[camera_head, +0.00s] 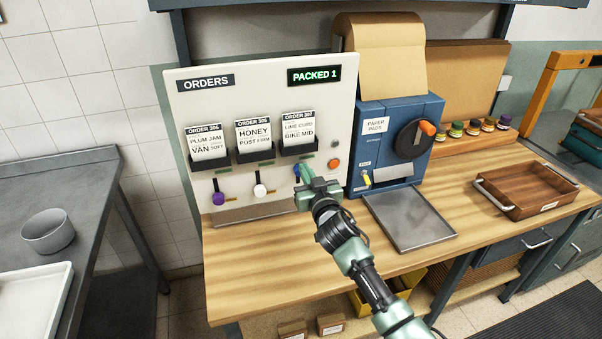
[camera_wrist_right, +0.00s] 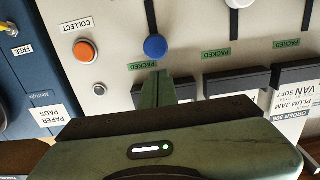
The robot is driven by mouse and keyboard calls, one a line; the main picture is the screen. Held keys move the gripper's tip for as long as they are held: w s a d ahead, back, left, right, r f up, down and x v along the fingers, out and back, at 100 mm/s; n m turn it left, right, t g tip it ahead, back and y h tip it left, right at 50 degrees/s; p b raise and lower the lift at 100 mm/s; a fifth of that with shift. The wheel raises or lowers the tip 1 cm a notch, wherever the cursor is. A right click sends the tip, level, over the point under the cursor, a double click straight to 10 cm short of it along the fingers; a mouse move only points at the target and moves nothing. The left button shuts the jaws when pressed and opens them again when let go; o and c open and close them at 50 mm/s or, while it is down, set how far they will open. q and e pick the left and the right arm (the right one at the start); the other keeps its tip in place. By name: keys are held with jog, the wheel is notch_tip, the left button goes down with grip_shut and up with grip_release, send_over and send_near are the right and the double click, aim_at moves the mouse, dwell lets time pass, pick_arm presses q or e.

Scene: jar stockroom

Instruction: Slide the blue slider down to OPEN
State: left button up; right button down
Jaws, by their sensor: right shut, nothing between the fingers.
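The blue slider knob (camera_wrist_right: 155,47) sits at the PACKED end of its dark slot in the right wrist view, which shows the panel upside down. In the head view the blue knob (camera_head: 297,169) is partly hidden by my right gripper (camera_head: 303,174). The right gripper's fingers (camera_wrist_right: 163,78) are shut and empty, their tips close to the knob on its PACKED side. I cannot tell whether they touch it. The OPEN mark is not readable. My left gripper is not in view.
A white knob (camera_head: 260,190) and a purple knob (camera_head: 218,199) sit low in neighbouring slots. Order cards hang above. An orange button (camera_wrist_right: 86,51) labelled COLLECT is beside the blue slot. A blue paper-pads machine (camera_head: 392,140) stands right of the panel.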

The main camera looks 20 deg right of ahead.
jog(key=shift+w+a+b, duration=0.1)
jog(key=shift+w+b, duration=1.2)
jog(key=shift+w, duration=0.95)
jog(key=shift+s, duration=0.35)
jog(key=p, duration=0.3)
send_near(298, 157)
jog(key=shift+s+f, duration=1.9)
jog(key=shift+f, duration=0.05)
dwell(1.0)
jog(key=shift+f, duration=0.1)
